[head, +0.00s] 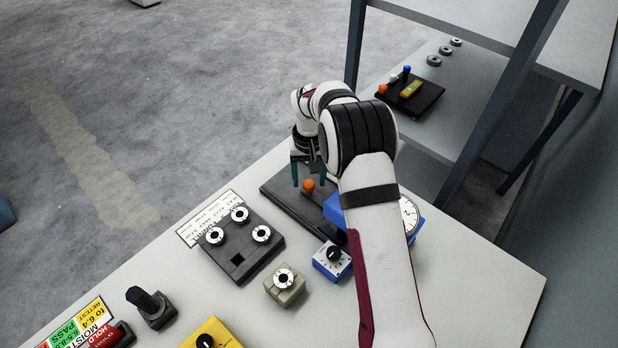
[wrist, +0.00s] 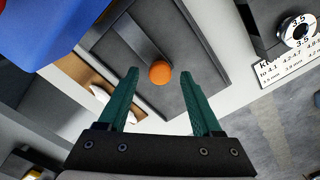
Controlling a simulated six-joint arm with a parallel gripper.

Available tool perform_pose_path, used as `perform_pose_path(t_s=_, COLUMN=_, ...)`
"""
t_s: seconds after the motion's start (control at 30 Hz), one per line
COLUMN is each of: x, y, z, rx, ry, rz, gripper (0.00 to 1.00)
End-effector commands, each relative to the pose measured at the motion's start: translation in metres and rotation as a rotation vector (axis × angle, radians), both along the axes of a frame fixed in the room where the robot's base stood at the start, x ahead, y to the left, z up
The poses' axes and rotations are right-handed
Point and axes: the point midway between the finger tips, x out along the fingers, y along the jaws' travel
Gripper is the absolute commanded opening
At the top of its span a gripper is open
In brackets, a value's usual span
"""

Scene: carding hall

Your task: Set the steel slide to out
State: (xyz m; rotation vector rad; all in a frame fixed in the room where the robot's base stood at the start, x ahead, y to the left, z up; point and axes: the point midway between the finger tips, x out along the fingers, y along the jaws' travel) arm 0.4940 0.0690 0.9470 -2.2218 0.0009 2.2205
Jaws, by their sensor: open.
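The steel slide shows as a grey strip (wrist: 133,38) with an orange ball knob (wrist: 160,73), set on a dark rectangular base (wrist: 205,62). In the head view the orange knob (head: 309,185) stands near the far end of the dark base (head: 286,205); my arm hides part of that base. My gripper (head: 308,174) is open, its fingers pointing down just above the knob. In the wrist view the knob lies between the green fingertips of my gripper (wrist: 159,80), with gaps at both sides. I cannot tell how deep the fingertips reach around it. No slide markings are legible.
A blue box (head: 338,208) with a white dial (head: 408,215) stands close right of the base, partly behind my arm. A shelf unit (head: 430,125) stands behind.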

Motion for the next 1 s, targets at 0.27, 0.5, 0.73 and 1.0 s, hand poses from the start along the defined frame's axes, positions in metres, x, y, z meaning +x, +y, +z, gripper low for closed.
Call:
perform_pose_path(t_s=0.27, x=-0.0002, y=-0.0001, z=-0.0083, rx=0.000, ry=0.000, rz=0.000, gripper=0.66)
perform_pose_path(t_s=0.5, x=-0.0001, y=-0.0001, z=-0.0079, rx=0.000, ry=0.000, rz=0.000, gripper=0.39)
perform_pose_path(t_s=0.73, x=-0.0001, y=-0.0002, z=-0.0078, rx=0.000, ry=0.000, rz=0.000, gripper=0.00)
perform_pose_path(t_s=1.0, x=0.0000, y=-0.0004, z=-0.0076, rx=-0.001, ry=0.000, rz=0.000, gripper=0.00)
